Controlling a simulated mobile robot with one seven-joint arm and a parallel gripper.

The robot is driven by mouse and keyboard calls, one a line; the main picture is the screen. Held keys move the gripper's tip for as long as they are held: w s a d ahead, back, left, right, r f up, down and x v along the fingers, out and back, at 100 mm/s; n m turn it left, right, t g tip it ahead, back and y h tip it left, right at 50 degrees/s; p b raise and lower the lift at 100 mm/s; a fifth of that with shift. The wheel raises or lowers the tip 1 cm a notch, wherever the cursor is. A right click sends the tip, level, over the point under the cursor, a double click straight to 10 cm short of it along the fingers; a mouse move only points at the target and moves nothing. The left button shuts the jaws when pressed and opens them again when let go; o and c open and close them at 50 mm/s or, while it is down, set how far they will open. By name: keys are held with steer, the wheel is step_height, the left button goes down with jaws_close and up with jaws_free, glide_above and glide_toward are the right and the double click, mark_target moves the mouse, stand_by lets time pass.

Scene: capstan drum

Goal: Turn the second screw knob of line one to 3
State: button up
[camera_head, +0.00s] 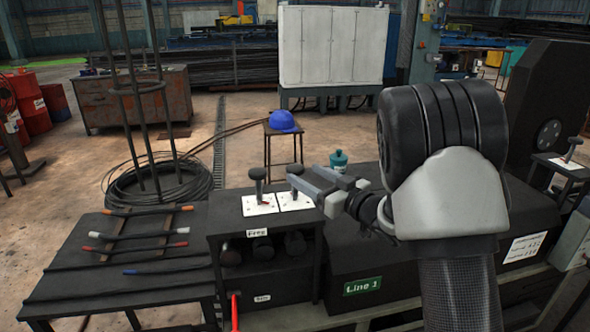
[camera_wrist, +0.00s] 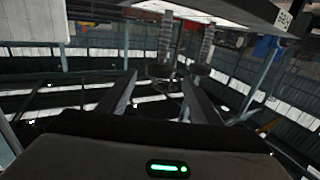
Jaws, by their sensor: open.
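Two black screw knobs stand on white dial plates on top of the dark Line 1 box: the left knob (camera_head: 258,178) and the second, right knob (camera_head: 295,173). My gripper (camera_head: 303,176) comes in from the right, its fingers pointing left at the second knob's level. In the wrist view, which looks turned over, two dark knobs hang from ribbed stems. One knob (camera_wrist: 161,72) appears between the spread fingertips of my gripper (camera_wrist: 160,77); the other (camera_wrist: 200,70) is to its right. I cannot tell whether the fingers touch a knob. The dial numbers are too small to read.
A side table (camera_head: 120,260) with several coloured-tipped rods is at left. A blue helmet (camera_head: 283,122) lies on a stool behind. A teal bottle (camera_head: 338,161) stands close behind my gripper.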

mark_target(301, 172)
steer(key=x, duration=0.6)
steer(key=c, duration=1.1)
steer(key=shift+o, duration=0.2)
steer(key=shift+f, duration=0.1)
